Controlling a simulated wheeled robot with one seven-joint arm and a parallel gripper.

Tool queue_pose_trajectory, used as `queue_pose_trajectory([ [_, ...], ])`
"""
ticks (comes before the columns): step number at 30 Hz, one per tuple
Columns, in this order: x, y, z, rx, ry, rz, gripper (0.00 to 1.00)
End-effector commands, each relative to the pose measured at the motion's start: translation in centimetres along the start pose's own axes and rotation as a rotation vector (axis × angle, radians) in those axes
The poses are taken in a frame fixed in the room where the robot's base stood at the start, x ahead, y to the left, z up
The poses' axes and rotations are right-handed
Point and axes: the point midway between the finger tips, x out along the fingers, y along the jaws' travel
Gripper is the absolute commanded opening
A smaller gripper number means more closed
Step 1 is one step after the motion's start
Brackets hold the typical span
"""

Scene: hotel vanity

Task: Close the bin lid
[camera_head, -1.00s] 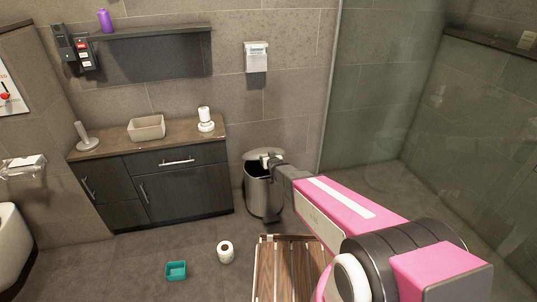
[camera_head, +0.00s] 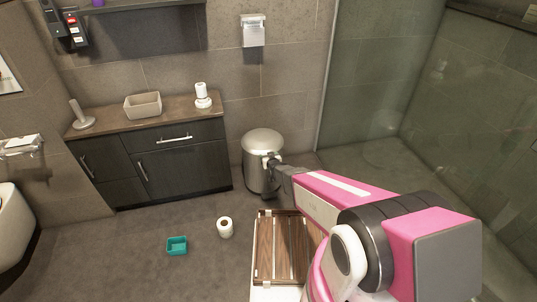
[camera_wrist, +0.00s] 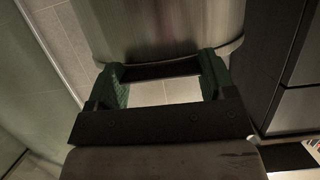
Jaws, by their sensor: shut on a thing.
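The bin (camera_head: 255,178) is a brushed metal cylinder standing on the floor against the wall, right of the vanity. Its domed lid (camera_head: 262,139) lies down over the bin's top; whether it is fully seated I cannot tell. In the wrist view, my gripper's two fingers (camera_wrist: 164,72) stand apart at the edge of the curved metal. The exact contact is partly hidden.
A dark vanity (camera_head: 185,165) stands left of the bin. A wooden slatted piece (camera_head: 265,245) lies in front of it. A toilet roll (camera_head: 225,228) and a teal box (camera_head: 177,246) are on the floor. A glass panel (camera_head: 365,70) is to the right.

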Motion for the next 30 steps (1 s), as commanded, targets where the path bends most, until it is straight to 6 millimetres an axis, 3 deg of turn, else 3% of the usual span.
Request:
queue_pose_trajectory([
  [3, 0.3, 0.0, 1.0, -0.001, -0.016, 0.001, 0.34],
  [15, 0.4, 0.0, 1.4, -0.001, -0.018, 0.000, 0.34],
  [16, 0.4, 0.0, 1.4, -0.001, -0.018, 0.000, 0.86],
  [17, 0.4, 0.0, 1.4, -0.001, -0.018, 0.000, 0.96],
  [18, 0.4, 0.0, 1.4, 0.000, -0.018, 0.000, 1.00],
  [30, -0.7, 0.0, 0.9, 0.000, -0.011, 0.000, 1.00],
])
